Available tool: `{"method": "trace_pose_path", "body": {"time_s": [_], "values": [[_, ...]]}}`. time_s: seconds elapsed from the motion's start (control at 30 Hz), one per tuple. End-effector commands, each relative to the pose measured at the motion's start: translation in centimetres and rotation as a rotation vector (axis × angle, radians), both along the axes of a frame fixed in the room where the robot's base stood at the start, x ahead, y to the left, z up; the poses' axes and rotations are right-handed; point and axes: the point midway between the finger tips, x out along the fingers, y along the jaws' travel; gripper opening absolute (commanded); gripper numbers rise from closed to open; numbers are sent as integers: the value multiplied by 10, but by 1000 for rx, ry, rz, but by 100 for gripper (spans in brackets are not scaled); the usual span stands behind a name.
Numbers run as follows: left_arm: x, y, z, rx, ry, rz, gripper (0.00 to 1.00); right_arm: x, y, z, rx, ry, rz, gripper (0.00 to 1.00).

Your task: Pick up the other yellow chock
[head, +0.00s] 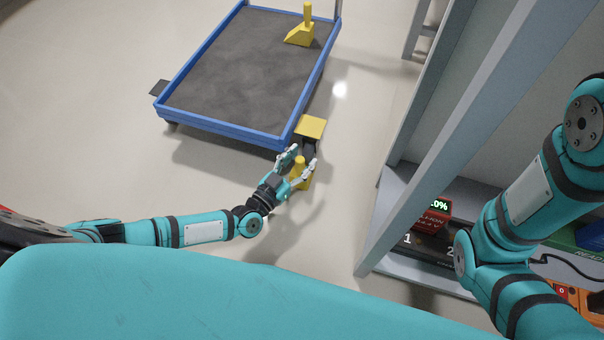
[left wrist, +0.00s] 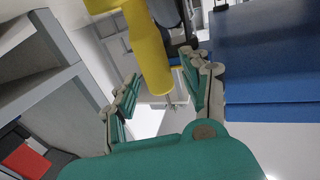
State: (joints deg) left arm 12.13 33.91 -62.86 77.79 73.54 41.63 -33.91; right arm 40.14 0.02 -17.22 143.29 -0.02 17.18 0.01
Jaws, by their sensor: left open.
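A yellow chock (head: 300,168) with an upright post handle is low beside the near right corner of the cart, partly hidden by my left gripper. My left gripper (head: 301,163) is open, with its fingers on either side of the handle. In the left wrist view the yellow handle (left wrist: 149,58) stands between the spread fingers (left wrist: 160,92); I cannot tell whether they touch it. Another yellow chock (head: 301,32) rests on the cart's grey bed. My right arm shows at the right, but its gripper is out of view.
The cart (head: 222,127) has a blue rim and a grey bed with much free room. A flat yellow plate (head: 311,127) sticks out at its near right corner, close to my gripper. A grey rack (head: 440,150) with equipment stands at the right. Pale floor lies open between.

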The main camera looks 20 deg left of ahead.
Motion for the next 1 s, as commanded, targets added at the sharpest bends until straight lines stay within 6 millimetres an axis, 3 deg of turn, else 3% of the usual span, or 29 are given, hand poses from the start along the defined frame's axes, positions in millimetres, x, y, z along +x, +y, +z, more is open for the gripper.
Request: {"method": "trace_pose_path", "body": {"time_s": [0.03, 0.4, 1.0], "values": [[1, 2, 1, 1, -3, 4, 51, 0, 0, 0, 0, 0, 0, 47], [0, 2, 0, 0, -2, 3, 0, 0, 0, 0, 0, 0, 0, 47], [-1, 1, 0, 1, 1, 2, 0, 0, 0, 0, 0, 0, 0, 47]]}}
